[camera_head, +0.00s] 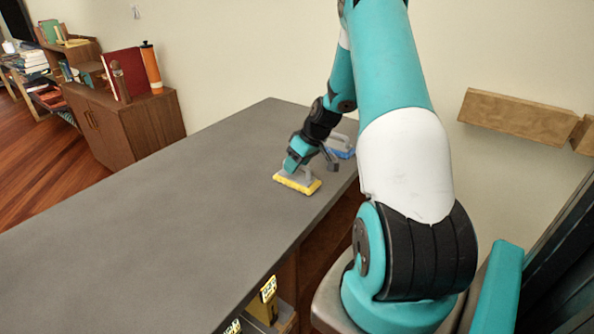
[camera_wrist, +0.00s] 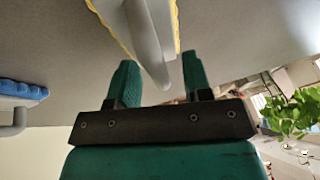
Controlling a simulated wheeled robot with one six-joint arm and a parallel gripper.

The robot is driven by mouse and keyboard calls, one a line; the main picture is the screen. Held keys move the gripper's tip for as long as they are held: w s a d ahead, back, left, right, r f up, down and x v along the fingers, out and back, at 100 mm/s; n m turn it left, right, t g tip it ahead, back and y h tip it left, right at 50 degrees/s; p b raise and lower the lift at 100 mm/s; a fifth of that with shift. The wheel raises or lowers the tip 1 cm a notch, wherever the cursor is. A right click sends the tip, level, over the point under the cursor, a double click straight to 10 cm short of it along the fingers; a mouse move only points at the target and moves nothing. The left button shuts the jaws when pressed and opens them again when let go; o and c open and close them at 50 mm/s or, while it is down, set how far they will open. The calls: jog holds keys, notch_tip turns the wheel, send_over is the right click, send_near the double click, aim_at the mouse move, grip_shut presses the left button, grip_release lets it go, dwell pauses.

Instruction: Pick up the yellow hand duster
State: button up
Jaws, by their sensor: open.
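The yellow hand duster (camera_head: 297,181) lies on the grey tabletop, yellow pad down, with its grey handle on top. In the wrist view its grey handle (camera_wrist: 146,45) stands between the two teal fingers of my gripper (camera_wrist: 160,80), with a gap on each side. The yellow edge of its pad shows at the top of that view. My gripper (camera_head: 302,160) is open right at the duster in the head view and partly hides its handle. A blue duster (camera_head: 341,150) with a grey handle lies behind my gripper; it also shows at the left of the wrist view (camera_wrist: 22,90).
The grey tabletop (camera_head: 180,220) is wide and clear to the left and front. A wooden cabinet (camera_head: 130,125) with a red book and an orange bottle (camera_head: 151,68) stands at the far left. A wooden wall shelf (camera_head: 515,115) is at the right.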

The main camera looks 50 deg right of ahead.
jog(key=shift+w+f, duration=0.1)
jog(key=shift+f, duration=0.2)
grip_shut()
jog(key=shift+r, duration=0.15)
notch_tip(320, 180, up, 20)
jog(key=b, duration=0.3)
